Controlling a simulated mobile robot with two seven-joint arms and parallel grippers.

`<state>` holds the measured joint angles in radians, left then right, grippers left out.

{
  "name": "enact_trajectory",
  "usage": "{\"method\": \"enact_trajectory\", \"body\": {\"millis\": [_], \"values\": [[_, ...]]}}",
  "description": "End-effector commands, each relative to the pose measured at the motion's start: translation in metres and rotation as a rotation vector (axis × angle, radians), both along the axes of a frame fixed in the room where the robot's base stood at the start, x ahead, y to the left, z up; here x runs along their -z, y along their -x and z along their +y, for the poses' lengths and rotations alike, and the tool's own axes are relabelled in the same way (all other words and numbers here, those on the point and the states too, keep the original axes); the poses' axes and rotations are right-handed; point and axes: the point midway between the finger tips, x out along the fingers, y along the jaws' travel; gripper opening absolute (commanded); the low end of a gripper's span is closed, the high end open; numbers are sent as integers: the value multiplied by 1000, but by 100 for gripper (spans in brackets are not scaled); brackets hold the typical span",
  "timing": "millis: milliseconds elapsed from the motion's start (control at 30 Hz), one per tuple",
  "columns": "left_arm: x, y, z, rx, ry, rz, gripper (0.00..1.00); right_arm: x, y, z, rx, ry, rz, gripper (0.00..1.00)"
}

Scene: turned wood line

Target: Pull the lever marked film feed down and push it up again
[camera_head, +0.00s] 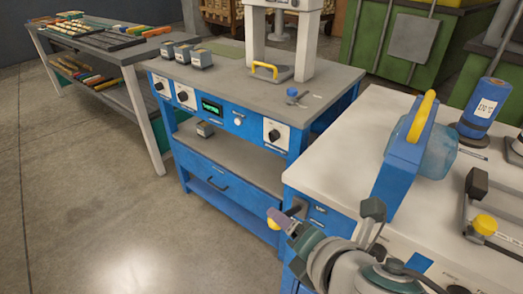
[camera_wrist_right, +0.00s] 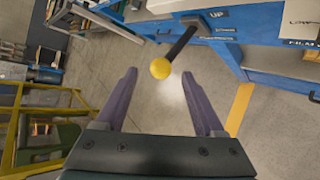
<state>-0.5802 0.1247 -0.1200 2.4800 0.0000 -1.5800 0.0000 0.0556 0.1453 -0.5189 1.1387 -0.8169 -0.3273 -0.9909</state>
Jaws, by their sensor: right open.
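The film feed lever shows in the right wrist view as a black rod (camera_wrist_right: 181,42) with a yellow ball (camera_wrist_right: 160,68) on its end, sticking out from a blue panel. Lettering "UP" and part of "FILM" show near it. In the head view the yellow ball (camera_head: 272,224) shows low at the blue cabinet's front, partly behind a finger. My right gripper (camera_wrist_right: 159,77) is open and empty. Its two purple fingers point at the ball, which appears between the fingertips; I cannot tell whether it touches them. In the head view my right gripper (camera_head: 283,221) is beside the lever. My left gripper is out of view.
The lever's cabinet has a pale top (camera_head: 350,140) with a blue, yellow-handled unit (camera_head: 405,150) and a blue cylinder (camera_head: 485,108). A blue workbench (camera_head: 225,175) stands behind. Open concrete floor (camera_head: 90,200) lies to the left.

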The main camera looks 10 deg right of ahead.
Motion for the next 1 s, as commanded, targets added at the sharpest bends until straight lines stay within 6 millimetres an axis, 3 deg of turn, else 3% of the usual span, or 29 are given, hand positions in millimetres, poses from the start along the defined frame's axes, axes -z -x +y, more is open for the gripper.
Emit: {"method": "enact_trajectory", "body": {"millis": [33,233,767,867,1000], "values": [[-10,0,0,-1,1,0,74,-10,9,-1,-1,0,1,70],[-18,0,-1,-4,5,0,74,-21,28,-4,-1,0,-1,70],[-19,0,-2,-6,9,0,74,-23,31,-4,9,-6,-1,70],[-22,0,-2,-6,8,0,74,-33,33,-11,106,-76,12,70],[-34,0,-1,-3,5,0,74,-64,52,-36,485,-360,82,70]]}}
